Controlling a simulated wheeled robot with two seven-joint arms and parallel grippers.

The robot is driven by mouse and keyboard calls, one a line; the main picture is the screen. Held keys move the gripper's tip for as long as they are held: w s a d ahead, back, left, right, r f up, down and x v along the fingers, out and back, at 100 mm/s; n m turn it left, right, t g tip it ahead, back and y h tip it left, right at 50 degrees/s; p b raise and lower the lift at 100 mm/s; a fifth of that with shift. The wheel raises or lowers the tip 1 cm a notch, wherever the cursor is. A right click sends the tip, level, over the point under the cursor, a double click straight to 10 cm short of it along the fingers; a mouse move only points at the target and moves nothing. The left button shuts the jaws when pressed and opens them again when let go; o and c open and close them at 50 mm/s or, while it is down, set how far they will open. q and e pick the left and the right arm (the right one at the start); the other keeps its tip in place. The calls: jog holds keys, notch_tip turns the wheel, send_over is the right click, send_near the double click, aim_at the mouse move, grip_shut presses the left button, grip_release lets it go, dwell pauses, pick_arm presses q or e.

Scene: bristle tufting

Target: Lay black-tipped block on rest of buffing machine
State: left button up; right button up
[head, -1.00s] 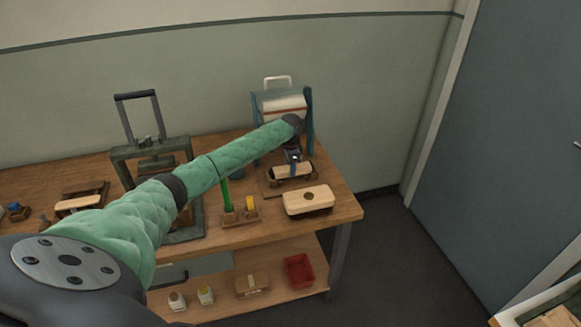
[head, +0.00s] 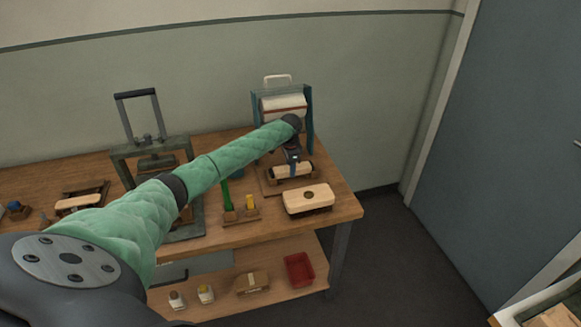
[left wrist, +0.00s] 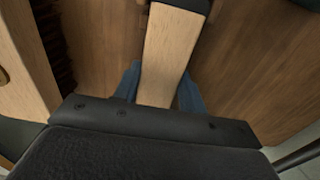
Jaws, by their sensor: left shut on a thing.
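The black-tipped block (left wrist: 172,50) is a pale wooden bar with a black end at the top of the left wrist view. It also shows as a pale bar in the head view (head: 280,172). My left gripper (head: 293,171) is shut on it, with blue fingers on both sides of the bar. The buffing machine (head: 284,104), with teal side plates and a pale roller, stands at the back right of the bench. A dark low holder (head: 312,178) lies right under or around the block; I cannot tell whether they touch. My right gripper is out of view.
A pale-topped brush (head: 309,199) lies close in front of the block. A small wooden stand (head: 240,216) with green and yellow pieces is to its left. A grey press frame (head: 150,150) stands further left. A red bin (head: 299,270) is on the lower shelf.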

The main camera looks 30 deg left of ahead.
pick_arm(q)
jog(key=shift+f, duration=0.15)
jog(key=o, duration=1.6)
jog(key=shift+s+d+f, duration=0.1)
jog(key=shift+c, duration=0.2)
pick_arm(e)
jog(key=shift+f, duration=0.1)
pick_arm(q)
jog(key=shift+r+p, duration=1.2)
jog(key=shift+r, duration=0.25)
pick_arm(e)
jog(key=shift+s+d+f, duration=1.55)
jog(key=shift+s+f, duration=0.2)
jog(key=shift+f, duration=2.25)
pick_arm(q)
jog(key=shift+r+p, duration=1.05)
jog(key=shift+r, duration=0.25)
jog(key=shift+r+p, duration=1.05)
jog(key=shift+r, duration=0.25)
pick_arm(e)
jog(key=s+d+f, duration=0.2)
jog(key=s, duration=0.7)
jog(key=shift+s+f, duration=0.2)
